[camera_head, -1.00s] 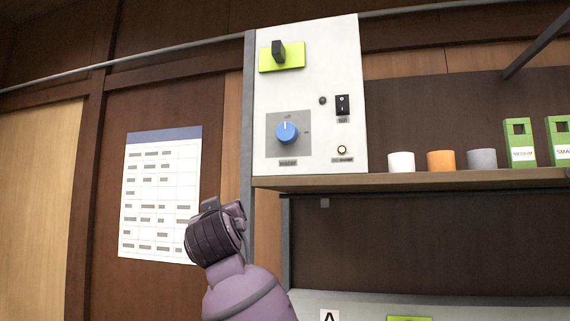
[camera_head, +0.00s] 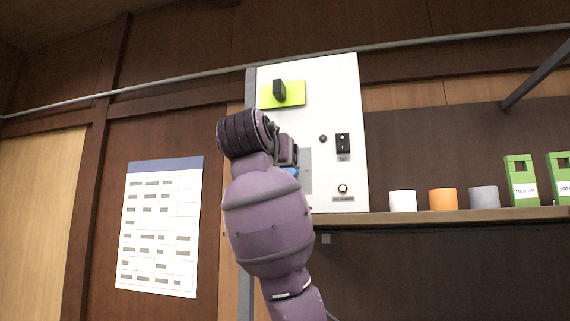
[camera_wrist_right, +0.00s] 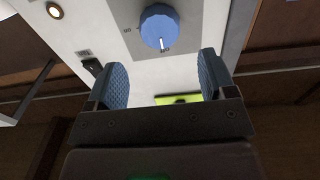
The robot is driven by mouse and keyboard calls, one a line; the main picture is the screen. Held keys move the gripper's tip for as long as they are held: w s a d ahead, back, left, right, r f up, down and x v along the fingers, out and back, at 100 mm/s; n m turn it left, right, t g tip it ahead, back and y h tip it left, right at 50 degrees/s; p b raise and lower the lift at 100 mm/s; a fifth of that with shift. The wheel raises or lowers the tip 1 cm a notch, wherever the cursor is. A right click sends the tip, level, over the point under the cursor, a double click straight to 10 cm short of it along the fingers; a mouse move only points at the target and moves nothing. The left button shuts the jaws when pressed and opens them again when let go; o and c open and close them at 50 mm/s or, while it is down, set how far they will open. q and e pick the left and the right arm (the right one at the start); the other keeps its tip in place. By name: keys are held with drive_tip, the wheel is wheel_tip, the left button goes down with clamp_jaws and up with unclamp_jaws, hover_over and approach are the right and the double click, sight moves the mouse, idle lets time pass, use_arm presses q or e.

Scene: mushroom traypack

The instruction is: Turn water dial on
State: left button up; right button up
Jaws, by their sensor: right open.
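The blue round water dial (camera_wrist_right: 160,28) sits on a grey plate on the white panel. Its white mark points toward the label at its lower edge in the right wrist view. In the head view only a sliver of the dial (camera_head: 292,171) shows behind my right arm. My right gripper (camera_wrist_right: 163,66) is open, with its two blue pads apart and nothing between them. The dial lies just beyond the fingertips, roughly centred between them, and no contact shows. In the head view the right gripper (camera_head: 289,150) is in front of the panel, largely hidden by my wrist. My left gripper is not in view.
The white panel (camera_head: 325,90) also carries a black knob (camera_head: 279,91) on a lime plate, a black switch (camera_head: 343,144) and a small round button (camera_head: 343,188). White, orange and grey cups and green boxes stand on the shelf (camera_head: 430,217) to the right.

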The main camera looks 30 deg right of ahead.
drive_tip(key=p+x, duration=0.1)
drive_tip(key=x, duration=0.5)
drive_tip(key=shift+w, duration=0.1)
drive_tip(key=shift+c, duration=0.2)
drive_tip(key=c, duration=0.8)
drive_tip(key=shift+c, duration=0.2)
